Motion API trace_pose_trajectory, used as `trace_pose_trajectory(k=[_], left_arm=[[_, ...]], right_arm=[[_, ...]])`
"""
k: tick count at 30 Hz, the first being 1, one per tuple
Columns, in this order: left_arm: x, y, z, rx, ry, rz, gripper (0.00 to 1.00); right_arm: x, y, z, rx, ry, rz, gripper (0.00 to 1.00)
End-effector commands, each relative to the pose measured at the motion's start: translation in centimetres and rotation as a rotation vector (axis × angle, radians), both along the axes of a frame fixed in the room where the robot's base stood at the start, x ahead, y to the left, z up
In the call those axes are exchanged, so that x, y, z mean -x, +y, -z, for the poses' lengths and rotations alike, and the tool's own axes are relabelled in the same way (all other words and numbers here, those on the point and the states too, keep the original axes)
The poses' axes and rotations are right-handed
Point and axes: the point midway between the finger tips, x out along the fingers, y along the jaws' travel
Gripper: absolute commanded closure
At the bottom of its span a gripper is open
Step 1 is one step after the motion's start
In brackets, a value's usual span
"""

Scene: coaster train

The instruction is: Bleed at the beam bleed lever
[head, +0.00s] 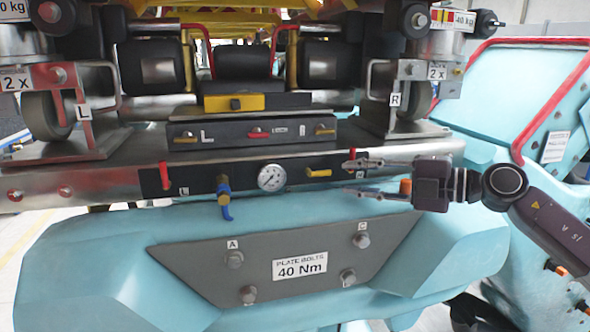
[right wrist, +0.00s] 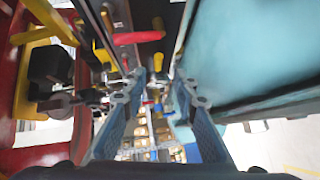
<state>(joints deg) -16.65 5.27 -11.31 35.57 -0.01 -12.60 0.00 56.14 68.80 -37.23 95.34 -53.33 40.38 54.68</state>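The labels are too small to tell which is the bleed lever. My right gripper (head: 352,176) comes from the right, its fingers apart and empty, tips just right of the yellow lever. The right wrist view shows the open fingers (right wrist: 160,95) and a red lever (right wrist: 139,38). My left gripper is out of view.
Above stands a block with small levers (head: 265,131) and a yellow bar (head: 234,102). Wheel brackets flank it. Below, a grey bolt plate (head: 200,262) sits on the teal body (head: 90,265). A red rail (head: 535,115) is at right.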

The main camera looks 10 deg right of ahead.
Motion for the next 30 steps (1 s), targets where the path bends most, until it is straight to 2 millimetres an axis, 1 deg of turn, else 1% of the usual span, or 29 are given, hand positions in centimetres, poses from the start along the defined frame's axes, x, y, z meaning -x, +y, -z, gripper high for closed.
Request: trace_pose_trajectory(k=[1, 3, 5, 6, 8, 12, 15, 17, 20, 24, 28, 29, 30], left_arm=[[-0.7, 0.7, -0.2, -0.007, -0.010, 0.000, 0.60], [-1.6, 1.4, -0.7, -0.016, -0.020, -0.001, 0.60], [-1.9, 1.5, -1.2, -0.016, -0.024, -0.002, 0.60], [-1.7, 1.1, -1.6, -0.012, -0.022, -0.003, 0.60], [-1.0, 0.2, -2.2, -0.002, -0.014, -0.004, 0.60], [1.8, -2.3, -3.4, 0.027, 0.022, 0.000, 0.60], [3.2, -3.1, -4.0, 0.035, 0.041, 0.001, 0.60], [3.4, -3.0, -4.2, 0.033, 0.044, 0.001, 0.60], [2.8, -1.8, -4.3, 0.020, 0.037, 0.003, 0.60], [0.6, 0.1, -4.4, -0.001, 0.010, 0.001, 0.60], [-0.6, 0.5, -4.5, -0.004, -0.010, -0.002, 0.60], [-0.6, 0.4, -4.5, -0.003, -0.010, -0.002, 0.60], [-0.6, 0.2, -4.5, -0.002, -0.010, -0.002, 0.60]], right_arm=[[-0.1, -0.2, -0.1, 0.005, 0.001, 0.003, 0.73], [-0.4, 0.1, -0.2, 0.006, 0.003, 0.003, 0.73], [-0.8, 0.6, -0.2, 0.005, 0.003, 0.001, 0.73], [-1.2, 1.1, -0.2, 0.004, 0.003, 0.001, 0.73], [-1.8, 1.9, -0.1, 0.004, 0.003, 0.000, 0.73], [-3.4, 3.6, 0.2, 0.003, 0.003, -0.001, 0.73], [-4.3, 4.6, 0.5, 0.002, 0.002, 0.001, 0.73], [-4.7, 4.9, 0.7, 0.003, 0.001, 0.001, 0.73], [-5.1, 5.3, 0.9, 0.005, 0.001, 0.002, 0.73], [-5.2, 5.4, 1.1, 0.006, 0.000, 0.003, 0.73], [-5.2, 5.4, 1.1, 0.006, 0.000, 0.003, 0.73], [-5.2, 5.4, 1.1, 0.006, 0.000, 0.003, 0.75], [-5.2, 5.4, 1.1, 0.006, 0.000, 0.003, 0.80]])
